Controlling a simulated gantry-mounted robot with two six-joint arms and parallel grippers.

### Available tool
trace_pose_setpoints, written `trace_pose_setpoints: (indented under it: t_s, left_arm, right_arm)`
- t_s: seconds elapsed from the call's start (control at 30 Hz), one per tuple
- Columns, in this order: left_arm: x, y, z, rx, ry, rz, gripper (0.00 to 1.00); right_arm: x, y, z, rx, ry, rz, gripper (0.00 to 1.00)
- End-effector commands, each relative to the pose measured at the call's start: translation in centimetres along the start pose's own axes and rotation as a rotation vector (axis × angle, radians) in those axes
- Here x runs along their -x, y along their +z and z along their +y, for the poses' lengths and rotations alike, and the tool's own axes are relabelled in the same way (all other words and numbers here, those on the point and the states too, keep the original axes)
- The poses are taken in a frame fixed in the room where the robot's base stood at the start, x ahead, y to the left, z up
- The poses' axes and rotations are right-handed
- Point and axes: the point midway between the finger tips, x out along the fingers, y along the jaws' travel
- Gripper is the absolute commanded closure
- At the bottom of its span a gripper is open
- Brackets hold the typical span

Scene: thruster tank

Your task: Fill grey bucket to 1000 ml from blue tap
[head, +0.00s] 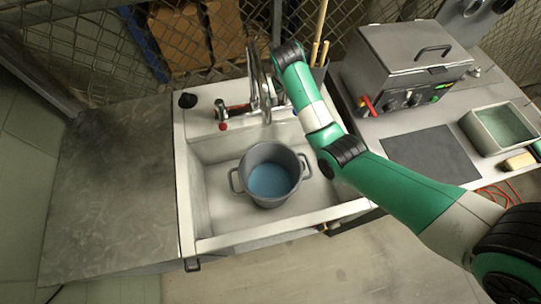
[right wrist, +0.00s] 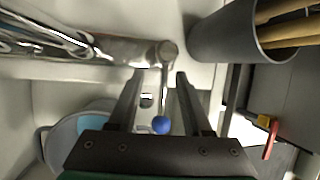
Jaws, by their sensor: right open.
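The grey bucket (head: 285,153) stands upright in the white sink and holds bluish water (head: 270,181). In the right wrist view, part of its rim shows at lower left (right wrist: 58,140). The metal tap (right wrist: 135,50) has a thin lever with a blue knob (right wrist: 161,125). My right gripper (right wrist: 161,75) is open, its two fingers on either side of this lever, with a gap on both sides. In the head view my right arm and hand hide the blue side; the red knob (head: 222,126) shows at left. The water level mark is not readable. My left gripper is out of view.
The white sink's rim (head: 184,190) surrounds the bucket. A dark grey holder with wooden sticks (right wrist: 225,30) stands close right of the tap. A bare metal worktop (head: 115,190) lies at left. A lidded metal machine (head: 405,60) and a tray (head: 480,130) stand at right.

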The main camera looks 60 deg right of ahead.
Motion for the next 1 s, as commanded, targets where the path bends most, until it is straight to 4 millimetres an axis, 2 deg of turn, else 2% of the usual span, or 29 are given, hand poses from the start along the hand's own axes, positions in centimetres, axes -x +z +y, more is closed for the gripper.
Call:
trace_pose_setpoints:
  t_s: [0.03, 0.27, 0.33, 0.5, 0.73, 1.0]
  left_arm:
    - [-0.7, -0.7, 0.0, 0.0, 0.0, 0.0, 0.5]
    - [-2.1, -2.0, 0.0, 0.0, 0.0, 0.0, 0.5]
    - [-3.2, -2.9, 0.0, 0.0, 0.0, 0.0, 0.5]
    - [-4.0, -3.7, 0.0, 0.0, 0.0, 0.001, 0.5]
    - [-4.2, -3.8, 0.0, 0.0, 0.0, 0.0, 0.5]
    - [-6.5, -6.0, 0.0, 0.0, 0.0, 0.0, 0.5]
  right_arm:
    - [1.6, 0.3, -0.1, 0.0, 0.001, -0.004, 0.5]
    - [7.2, 0.3, 0.0, 0.001, 0.003, -0.005, 0.5]
    - [8.8, 0.4, -0.1, 0.002, 0.002, -0.002, 0.5]
    - [10.0, 0.2, 0.0, 0.002, 0.002, -0.002, 0.5]
    - [10.2, 0.2, 0.0, 0.001, 0.002, -0.002, 0.5]
    - [12.3, 1.0, -0.5, 0.001, 0.001, 0.0, 0.5]
